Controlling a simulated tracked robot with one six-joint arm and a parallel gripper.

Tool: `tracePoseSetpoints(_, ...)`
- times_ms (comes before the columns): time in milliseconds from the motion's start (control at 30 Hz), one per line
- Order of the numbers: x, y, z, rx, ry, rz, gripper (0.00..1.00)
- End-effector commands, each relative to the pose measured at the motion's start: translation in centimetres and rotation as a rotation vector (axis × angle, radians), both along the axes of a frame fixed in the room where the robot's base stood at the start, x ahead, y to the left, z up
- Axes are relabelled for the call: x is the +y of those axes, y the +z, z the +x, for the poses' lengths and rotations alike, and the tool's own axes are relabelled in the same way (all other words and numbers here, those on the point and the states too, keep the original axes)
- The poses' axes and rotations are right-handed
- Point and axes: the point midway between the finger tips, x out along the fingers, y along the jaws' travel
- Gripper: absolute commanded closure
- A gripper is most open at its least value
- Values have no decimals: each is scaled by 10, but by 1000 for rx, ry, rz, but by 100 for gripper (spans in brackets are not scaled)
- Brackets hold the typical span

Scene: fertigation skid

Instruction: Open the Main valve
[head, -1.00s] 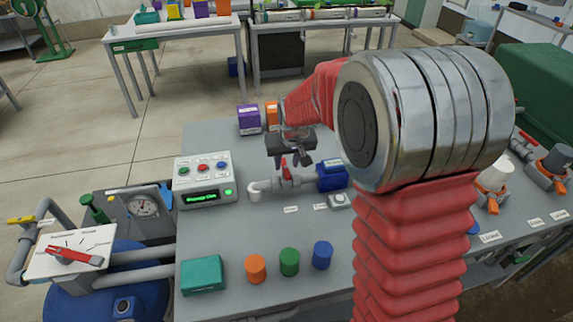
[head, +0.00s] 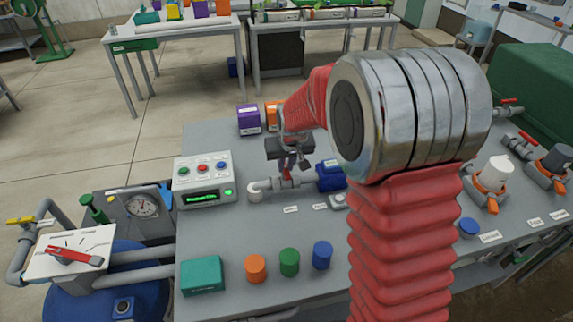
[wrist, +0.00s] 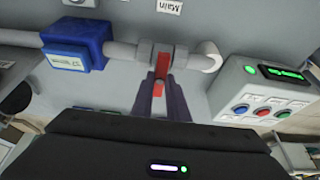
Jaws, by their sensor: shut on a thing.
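The Main valve has a red lever handle (wrist: 162,62) on a grey pipe, with a "Main" label (wrist: 169,6) beside it in the wrist view. The valve's pipe (head: 262,188) lies on the grey bench in the head view, between a white elbow and a blue box. My gripper (wrist: 162,84) is shut on the red handle, with the dark fingers on either side of its end. In the head view my gripper (head: 288,168) is at the handle, above the pipe. The fingers partly cover the handle there.
The blue box (wrist: 75,52) sits on the same pipe. A control box (head: 203,180) with several buttons and a lit green display stands left of the valve. Orange, green and blue cylinders (head: 289,262) and a teal box (head: 203,275) stand near the bench's front edge.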

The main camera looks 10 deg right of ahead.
Motion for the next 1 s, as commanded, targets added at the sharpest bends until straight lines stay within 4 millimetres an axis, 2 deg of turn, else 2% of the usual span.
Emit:
tracePoseSetpoints(567, -1, 0, 0, 0, 30, -1, 100)
tracePoseSetpoints(1000, -3, 0, 0, 0, 193, 1, 100)
